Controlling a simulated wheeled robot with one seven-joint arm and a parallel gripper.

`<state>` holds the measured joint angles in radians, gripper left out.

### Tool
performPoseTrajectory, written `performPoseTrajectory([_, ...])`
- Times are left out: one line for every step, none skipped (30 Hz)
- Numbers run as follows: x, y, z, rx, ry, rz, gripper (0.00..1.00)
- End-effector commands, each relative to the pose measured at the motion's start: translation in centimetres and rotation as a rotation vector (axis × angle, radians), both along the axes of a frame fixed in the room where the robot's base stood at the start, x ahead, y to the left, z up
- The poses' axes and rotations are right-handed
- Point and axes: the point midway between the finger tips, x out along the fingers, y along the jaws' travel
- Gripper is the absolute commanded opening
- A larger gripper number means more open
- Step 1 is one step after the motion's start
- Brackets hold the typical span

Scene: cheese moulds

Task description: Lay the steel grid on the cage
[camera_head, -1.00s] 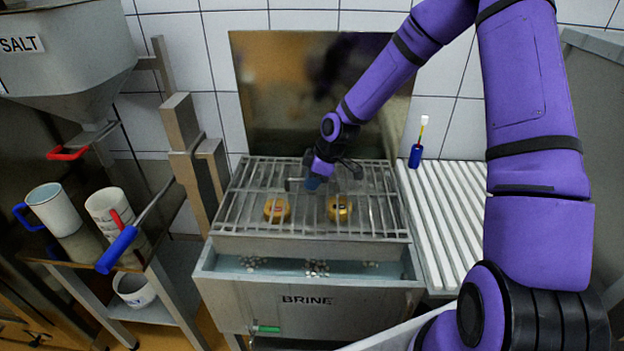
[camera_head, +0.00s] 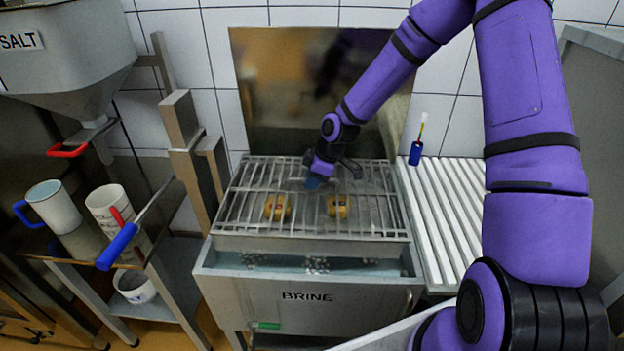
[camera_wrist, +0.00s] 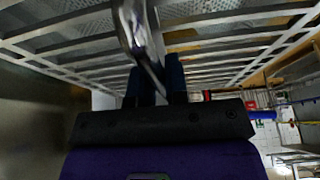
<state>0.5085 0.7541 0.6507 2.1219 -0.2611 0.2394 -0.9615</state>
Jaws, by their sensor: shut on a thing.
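The steel grid (camera_head: 256,180) is a flat frame of thin bars over the brine tank. Its bars also run across the top of the wrist view (camera_wrist: 235,40). My gripper (camera_head: 318,180) is at the grid's far middle. In the wrist view its blue fingers (camera_wrist: 156,85) are closed on a shiny steel part of the grid. Two yellow cheeses, one on the left (camera_head: 277,208) and one on the right (camera_head: 338,206), show below the bars. The cage is mostly hidden under the grid, and I cannot tell whether the grid touches it.
The steel tank marked BRINE (camera_head: 262,308) stands below. A white slatted drainboard (camera_head: 450,220) lies to its right, with a blue-handled brush (camera_head: 416,152) at the back. On the left are a salt hopper (camera_head: 65,55), white cups (camera_head: 53,207) and a blue-handled lever (camera_head: 118,246).

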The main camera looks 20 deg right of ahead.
Motion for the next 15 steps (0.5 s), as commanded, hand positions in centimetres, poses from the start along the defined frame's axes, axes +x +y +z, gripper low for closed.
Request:
performPoseTrajectory([0.08,0.04,0.02,0.0,-0.002,0.0,0.0])
performPoseTrajectory([0.08,0.04,-0.03,0.0,-0.002,0.0,0.0])
performPoseTrajectory([0.08,0.04,-0.08,0.0,-0.002,0.0,0.0])
performPoseTrajectory([0.09,0.03,-0.07,0.0,-0.002,0.0,0.19])
performPoseTrajectory([0.08,0.03,-0.07,0.0,-0.002,0.0,0.26])
performPoseTrajectory([0.08,0.03,-0.08,0.0,-0.002,0.0,0.35])
performPoseTrajectory([0.07,0.03,-0.08,0.0,-0.002,0.0,0.42])
performPoseTrajectory([0.06,0.02,-0.09,0.0,-0.002,0.0,0.44])
performPoseTrajectory([0.05,0.02,-0.09,0.0,-0.002,0.001,0.44])
performPoseTrajectory([0.05,0.02,-0.11,0.0,-0.002,0.001,0.44])
performPoseTrajectory([0.04,0.02,-0.11,-0.001,-0.001,0.001,0.44])
performPoseTrajectory([0.04,0.01,-0.11,-0.001,-0.001,0.001,0.44])
performPoseTrajectory([0.03,0.02,-0.12,-0.001,-0.001,0.001,0.44])
performPoseTrajectory([-0.05,-0.02,-0.21,-0.001,0.001,0.0,0.44])
performPoseTrajectory([-0.05,-0.04,-0.18,-0.001,0.001,0.0,0.44])
